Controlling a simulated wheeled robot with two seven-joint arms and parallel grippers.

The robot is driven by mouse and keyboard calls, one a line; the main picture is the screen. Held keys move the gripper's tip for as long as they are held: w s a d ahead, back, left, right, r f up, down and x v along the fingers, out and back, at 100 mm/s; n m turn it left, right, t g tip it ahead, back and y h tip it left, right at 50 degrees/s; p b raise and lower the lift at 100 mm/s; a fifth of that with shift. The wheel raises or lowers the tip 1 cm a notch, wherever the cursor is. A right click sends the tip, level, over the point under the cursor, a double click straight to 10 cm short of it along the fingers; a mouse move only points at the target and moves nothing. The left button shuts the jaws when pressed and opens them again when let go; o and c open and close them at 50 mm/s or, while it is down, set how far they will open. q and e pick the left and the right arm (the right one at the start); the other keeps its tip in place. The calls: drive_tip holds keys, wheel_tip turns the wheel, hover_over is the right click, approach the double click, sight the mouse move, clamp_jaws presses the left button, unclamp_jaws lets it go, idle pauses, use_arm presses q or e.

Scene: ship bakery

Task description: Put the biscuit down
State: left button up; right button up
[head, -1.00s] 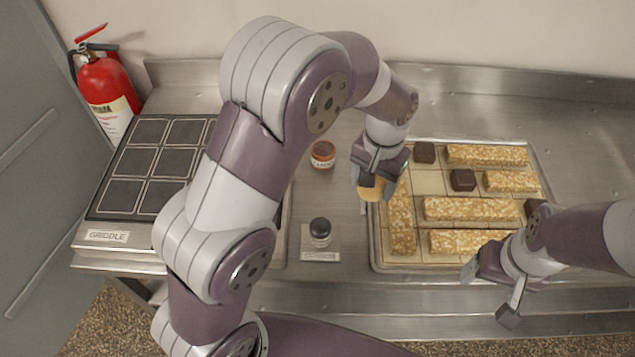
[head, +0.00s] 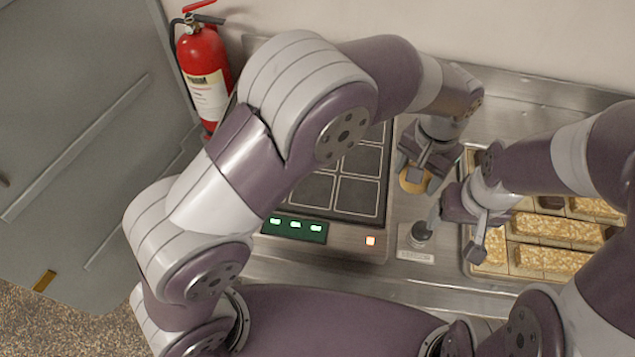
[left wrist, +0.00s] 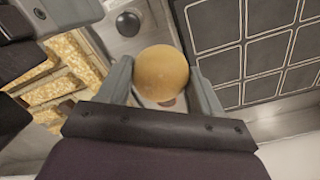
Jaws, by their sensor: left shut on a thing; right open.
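My left gripper (head: 416,172) is shut on a round golden biscuit (head: 413,184), above the counter just right of the griddle (head: 330,194). In the left wrist view the biscuit (left wrist: 162,72) sits between the two grey fingers, with the griddle (left wrist: 250,45) to its right. My right gripper (head: 454,231) is open and empty. My left arm hides part of the griddle.
The griddle front has green lights (head: 295,226) and a lit orange button (head: 370,240). A fire extinguisher (head: 203,75) stands at the back left.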

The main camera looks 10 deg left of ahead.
use_arm(q)
drive_tip(key=shift+w+a+f+b, duration=0.1)
drive_tip(key=shift+a+f+b, duration=0.4)
drive_tip(key=shift+a+f, duration=0.5)
drive_tip(key=a+p, duration=0.2)
hover_over(358, 196)
drive_tip(key=f, duration=0.3)
drive_tip(key=f+p, duration=0.1)
drive_tip(key=f, duration=0.1)
drive_tip(key=shift+a, duration=0.25)
drive_tip(key=f, duration=0.3)
drive_tip(key=shift+d+f+p, duration=0.25)
drive_tip(key=shift+f+p, duration=0.1)
drive_tip(key=shift+p, duration=0.05)
use_arm(e)
drive_tip(key=shift+d+r, duration=0.55)
drive_tip(key=shift+r, duration=0.35)
use_arm(q)
drive_tip(key=shift+a+f, duration=0.1)
use_arm(e)
drive_tip(key=shift+s, duration=0.1)
use_arm(q)
drive_tip(key=shift+f, duration=0.15)
drive_tip(key=o, duration=1)
drive_tip(key=shift+o, duration=0.2)
use_arm(e)
drive_tip(key=shift+f, duration=0.1)
